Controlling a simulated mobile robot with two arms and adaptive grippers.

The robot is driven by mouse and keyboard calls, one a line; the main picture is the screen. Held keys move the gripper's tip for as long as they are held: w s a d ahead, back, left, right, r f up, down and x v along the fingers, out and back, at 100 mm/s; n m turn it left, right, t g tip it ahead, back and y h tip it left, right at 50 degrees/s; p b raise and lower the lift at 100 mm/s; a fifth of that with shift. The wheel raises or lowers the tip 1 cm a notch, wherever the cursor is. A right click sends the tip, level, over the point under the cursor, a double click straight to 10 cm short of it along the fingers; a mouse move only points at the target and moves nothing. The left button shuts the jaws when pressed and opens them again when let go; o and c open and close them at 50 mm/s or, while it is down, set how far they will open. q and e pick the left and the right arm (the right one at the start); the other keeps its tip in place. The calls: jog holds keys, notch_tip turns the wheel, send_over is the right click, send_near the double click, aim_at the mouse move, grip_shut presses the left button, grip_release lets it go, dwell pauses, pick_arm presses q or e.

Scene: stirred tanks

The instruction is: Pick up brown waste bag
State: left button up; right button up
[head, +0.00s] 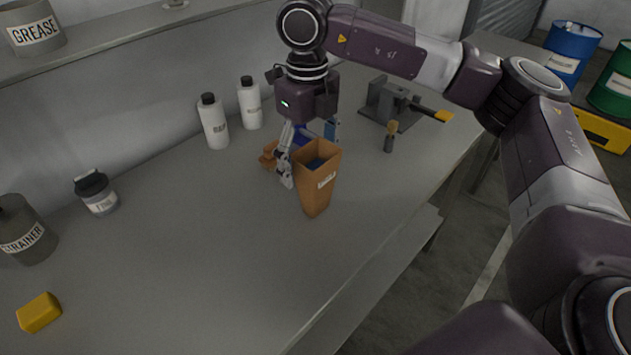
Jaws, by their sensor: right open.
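The brown waste bag (318,192) stands upright on the grey workbench, near its middle. My right gripper (298,166) points down at the bag from above and behind. It is open, with one finger beside the bag's left side and the other partly hidden behind the bag. I cannot tell whether the fingers touch it. My left gripper is not in view.
Another brown item (268,155) lies just left of the gripper, partly hidden. Two white bottles (213,124) stand behind. A dark vise-like device (385,100) stands to the right. The bench's front is clear.

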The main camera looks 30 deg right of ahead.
jog(key=f, duration=0.1)
jog(key=f+p, duration=0.1)
jog(key=f, duration=0.1)
jog(key=s+d+f, duration=0.1)
jog(key=shift+s+f, duration=0.1)
jog(key=shift+f, duration=0.45)
jog(key=shift+c, duration=0.4)
jog(key=c, duration=1.1)
